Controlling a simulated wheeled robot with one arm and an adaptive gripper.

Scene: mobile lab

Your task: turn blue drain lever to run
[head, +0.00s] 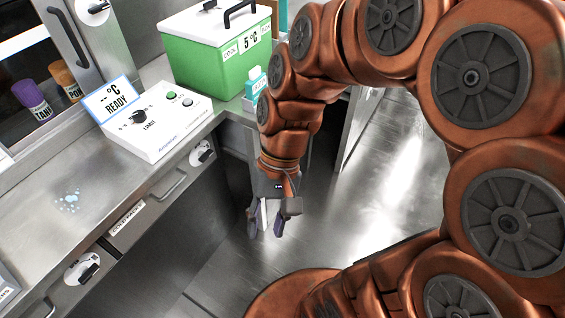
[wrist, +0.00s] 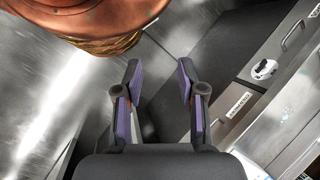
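No lever that is clearly blue shows in either view. Two white plates with dark levers sit on the bench front in the head view, one under the control box (head: 202,153) and one nearer the lower left (head: 83,268). One such lever plate (wrist: 264,68) shows at the upper right of the wrist view; I cannot tell which one it is. My gripper (head: 265,222) hangs pointing down in front of the bench, to the right of the lever plates and apart from them. In the wrist view my gripper (wrist: 159,70) is open, with nothing between its fingers.
A steel bench (head: 110,180) carries a white control box (head: 160,125), a READY sign (head: 112,102) and a green cooler (head: 215,62). A drawer handle (head: 168,187) juts from the bench front. Purple (head: 32,98) and orange (head: 64,80) containers stand behind. The steel floor (head: 385,170) is clear.

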